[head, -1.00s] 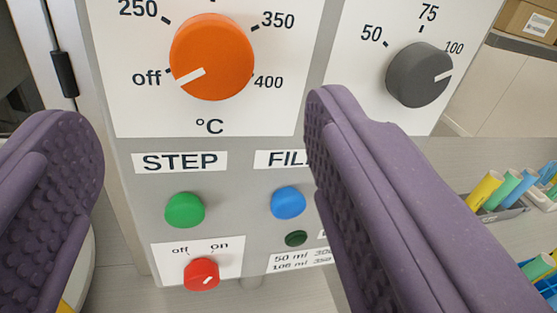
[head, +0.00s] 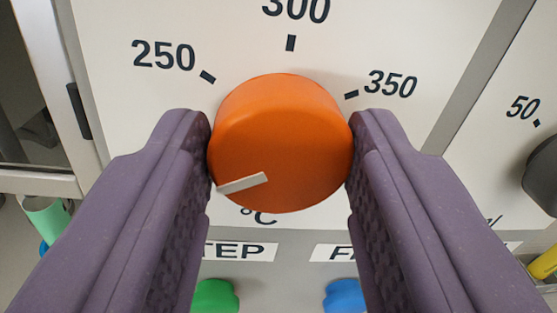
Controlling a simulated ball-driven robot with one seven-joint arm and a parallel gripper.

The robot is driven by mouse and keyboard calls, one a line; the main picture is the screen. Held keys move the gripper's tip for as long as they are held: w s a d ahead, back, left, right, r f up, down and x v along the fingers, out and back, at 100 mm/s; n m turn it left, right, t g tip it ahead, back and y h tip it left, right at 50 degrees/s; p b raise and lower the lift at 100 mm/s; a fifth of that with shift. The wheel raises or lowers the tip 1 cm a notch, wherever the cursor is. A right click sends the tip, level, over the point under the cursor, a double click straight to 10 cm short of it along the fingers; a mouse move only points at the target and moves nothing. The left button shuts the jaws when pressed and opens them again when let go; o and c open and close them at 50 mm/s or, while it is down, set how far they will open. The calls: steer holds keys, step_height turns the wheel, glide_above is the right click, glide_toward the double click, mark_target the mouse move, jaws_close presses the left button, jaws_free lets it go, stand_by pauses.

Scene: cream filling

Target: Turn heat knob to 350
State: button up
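The heat knob (head: 280,135) is a round orange dial on a white panel with marks for 250, 300 and 350. Its white pointer (head: 242,183) points to the lower left, well away from the 350 mark (head: 390,83) at the upper right. In the earlier view that side reads "off". My gripper (head: 280,150) has its purple fingers on the left and right of the knob, touching both sides and shut on it. The off and 400 labels are hidden now.
A green button (head: 214,297) and a blue button (head: 345,296) sit below the panel. A grey knob (head: 541,175) is at the right edge. A green tube (head: 46,216) shows at the lower left.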

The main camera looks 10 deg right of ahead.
steer(key=shift+c, duration=1.4)
